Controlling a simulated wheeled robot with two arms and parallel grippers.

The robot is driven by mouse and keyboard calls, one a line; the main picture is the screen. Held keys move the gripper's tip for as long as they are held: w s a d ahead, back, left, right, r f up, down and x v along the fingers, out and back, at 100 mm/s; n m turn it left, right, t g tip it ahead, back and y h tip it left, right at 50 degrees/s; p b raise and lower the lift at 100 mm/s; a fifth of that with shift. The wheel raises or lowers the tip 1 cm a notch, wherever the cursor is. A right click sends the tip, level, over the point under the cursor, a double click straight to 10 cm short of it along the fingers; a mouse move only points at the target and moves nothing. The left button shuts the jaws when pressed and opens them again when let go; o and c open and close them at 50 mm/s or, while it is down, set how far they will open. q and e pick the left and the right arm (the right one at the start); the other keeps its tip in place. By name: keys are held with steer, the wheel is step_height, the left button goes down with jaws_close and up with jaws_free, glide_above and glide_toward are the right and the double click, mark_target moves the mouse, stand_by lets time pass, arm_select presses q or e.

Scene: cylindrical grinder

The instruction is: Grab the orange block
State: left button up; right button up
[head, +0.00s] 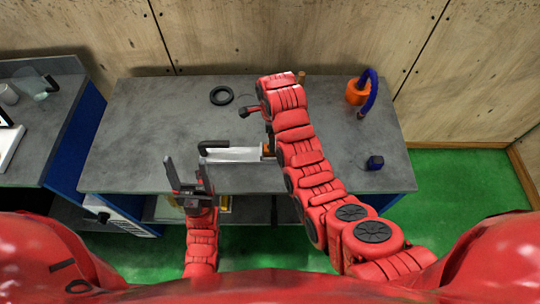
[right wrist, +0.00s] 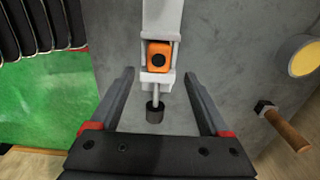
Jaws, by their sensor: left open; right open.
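The orange block (right wrist: 159,57) shows in the right wrist view, set in a pale grey machine part and with a dark round spot on its face. In the head view only a small orange patch (head: 267,150) shows beside my right arm, at the end of the pale bar. My right gripper (right wrist: 158,74) is open, its fingers apart on both sides of the pale part, with nothing held. In the head view my right arm hides it. My left gripper (head: 187,166) is open and empty at the table's front edge, left of the pale bar.
A thin rod with a black knob (right wrist: 155,115) lies between my right fingers. A wooden handle (right wrist: 288,130) is to the right. The grey table (head: 130,120) also bears a black ring (head: 221,95), an orange-based blue hose (head: 368,92) and a dark blue piece (head: 374,162).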

steer(key=shift+f, duration=0.3)
steer(key=f+p, duration=0.3)
steer(key=shift+s+a+f+p, duration=0.1)
steer(key=shift+a+f+p, duration=0.1)
steer(key=shift+a+p, duration=0.15)
steer(key=shift+f, duration=0.85)
steer(key=shift+c, duration=0.2)
jaws_close()
